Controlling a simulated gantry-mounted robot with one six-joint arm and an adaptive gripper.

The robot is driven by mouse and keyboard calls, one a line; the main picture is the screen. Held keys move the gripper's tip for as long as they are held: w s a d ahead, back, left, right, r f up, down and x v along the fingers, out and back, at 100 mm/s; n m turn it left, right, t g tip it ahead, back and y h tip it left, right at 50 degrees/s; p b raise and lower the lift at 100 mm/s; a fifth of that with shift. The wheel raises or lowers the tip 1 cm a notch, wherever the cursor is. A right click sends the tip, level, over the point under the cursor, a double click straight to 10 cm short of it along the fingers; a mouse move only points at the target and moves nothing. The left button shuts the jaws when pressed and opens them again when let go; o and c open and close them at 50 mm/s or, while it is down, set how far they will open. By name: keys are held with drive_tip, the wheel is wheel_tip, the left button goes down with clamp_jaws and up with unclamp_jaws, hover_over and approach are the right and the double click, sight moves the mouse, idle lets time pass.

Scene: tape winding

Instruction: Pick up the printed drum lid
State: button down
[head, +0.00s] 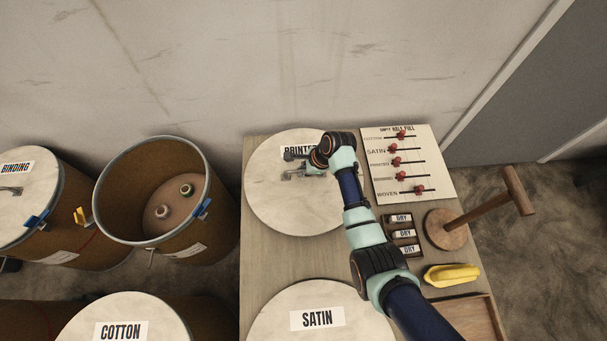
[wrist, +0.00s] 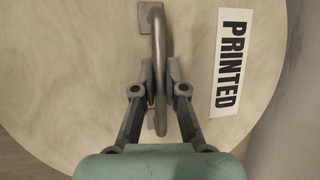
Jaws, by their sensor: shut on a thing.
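The printed drum lid (head: 265,200) is a round pale disc lying at the back left of the wooden table. Its label is partly hidden behind my arm in the head view. In the wrist view the lid (wrist: 60,70) fills most of the picture, with the "PRINTED" label (wrist: 231,62) at the right. A grey metal handle (wrist: 159,50) stands on the lid. My gripper (wrist: 160,90) is shut on this handle, one finger on each side.
An open drum (head: 108,190) with two spools inside stands left of the table (head: 258,275). The satin lid (head: 275,320) lies at the table's front. A slider board (head: 440,170), dry boxes (head: 404,234), a mallet (head: 480,212) and a yellow object (head: 452,275) are at the right.

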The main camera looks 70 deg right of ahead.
wheel_tip(320, 180, up, 20)
drive_tip(key=p, duration=1)
drive_tip(key=shift+p, duration=0.3)
